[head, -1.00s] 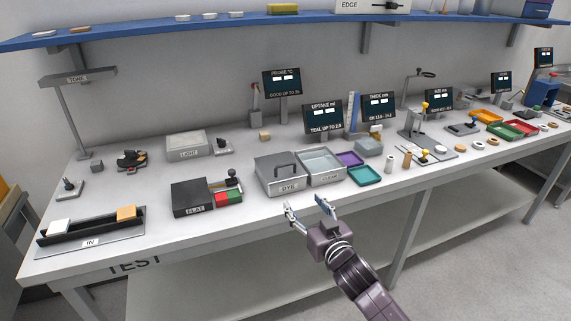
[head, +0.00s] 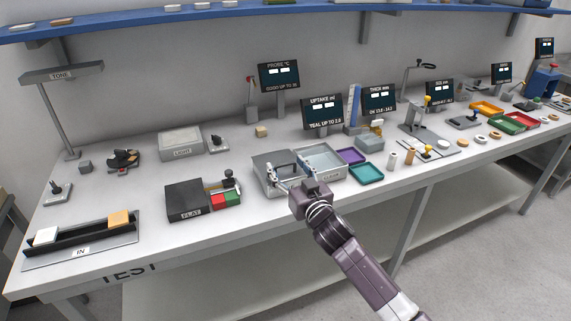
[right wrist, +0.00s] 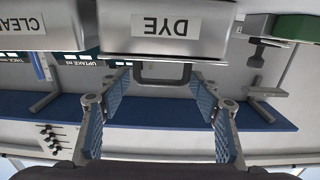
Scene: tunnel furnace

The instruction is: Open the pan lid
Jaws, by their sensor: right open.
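The grey pan labelled DYE (head: 259,181) stands near the front of the bench with its flat lid (head: 262,158) on. In the right wrist view the pan (right wrist: 215,32) is upside down, and the dark U-shaped lid handle (right wrist: 163,80) shows in full. My right gripper (head: 285,172) reaches in front of and over the pan and partly hides the handle. In the right wrist view the right gripper (right wrist: 160,88) is open, its blue-padded fingers on either side of the handle with gaps. My left gripper is not in view.
The open pan labelled CLEAR (head: 335,178) stands close to the right. The FLAT box (head: 188,206) is to the left, with red and green pads beside it. Purple (head: 351,156) and teal (head: 366,174) trays lie farther right. Display screens (head: 322,113) stand behind.

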